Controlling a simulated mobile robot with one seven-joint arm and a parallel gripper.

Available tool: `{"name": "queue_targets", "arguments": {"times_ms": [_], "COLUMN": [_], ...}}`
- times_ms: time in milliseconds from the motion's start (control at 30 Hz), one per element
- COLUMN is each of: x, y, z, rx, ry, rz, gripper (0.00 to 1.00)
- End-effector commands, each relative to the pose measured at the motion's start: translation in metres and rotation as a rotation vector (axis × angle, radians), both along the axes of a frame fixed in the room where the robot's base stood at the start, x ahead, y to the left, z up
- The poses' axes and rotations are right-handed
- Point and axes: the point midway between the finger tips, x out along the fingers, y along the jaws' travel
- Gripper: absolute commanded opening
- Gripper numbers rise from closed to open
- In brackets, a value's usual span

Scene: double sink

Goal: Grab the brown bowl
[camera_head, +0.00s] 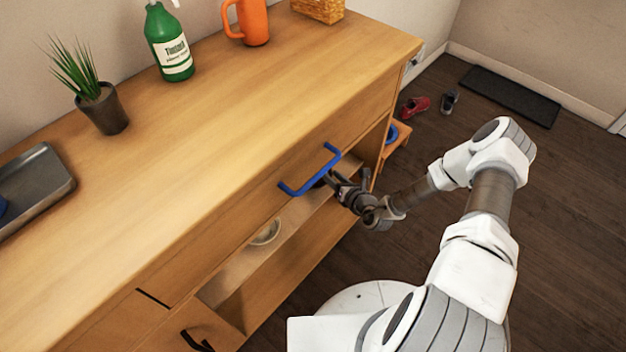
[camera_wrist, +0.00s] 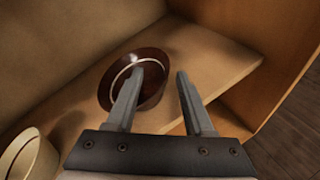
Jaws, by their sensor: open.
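The brown bowl (camera_wrist: 152,91) sits on a wooden shelf inside the cabinet, dark and glossy with a pale ring inside. My gripper (camera_wrist: 160,74) is open in the wrist view. Its left finger overlaps the bowl in the picture and covers part of it. The right finger is to the right of the bowl, over bare shelf. I cannot tell whether the left finger touches the bowl. In the head view my gripper (camera_head: 338,180) reaches into the open shelf below the blue handle, where the brown bowl is mostly hidden.
A cream bowl (camera_wrist: 30,158) stands on the same shelf (camera_wrist: 212,68), left of the brown bowl. A blue drawer handle (camera_head: 312,170) juts out just above my gripper. The cabinet side wall bounds the shelf on the right. The counter holds a plant (camera_head: 103,108) and a green bottle (camera_head: 168,45).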

Motion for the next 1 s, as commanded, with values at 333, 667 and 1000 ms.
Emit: {"name": "queue_targets", "arguments": {"times_ms": [333, 667, 1000], "x": [0.032, 0.032, 0.032], "y": [0.015, 0.015, 0.015], "z": [-0.018, -0.017, -0.017], "rx": [0.0, 0.0, -0.001], "ry": [0.0, 0.0, 0.0], "rz": [0.0, 0.0, 0.001], "gripper": [0.53, 0.22, 0.0]}}
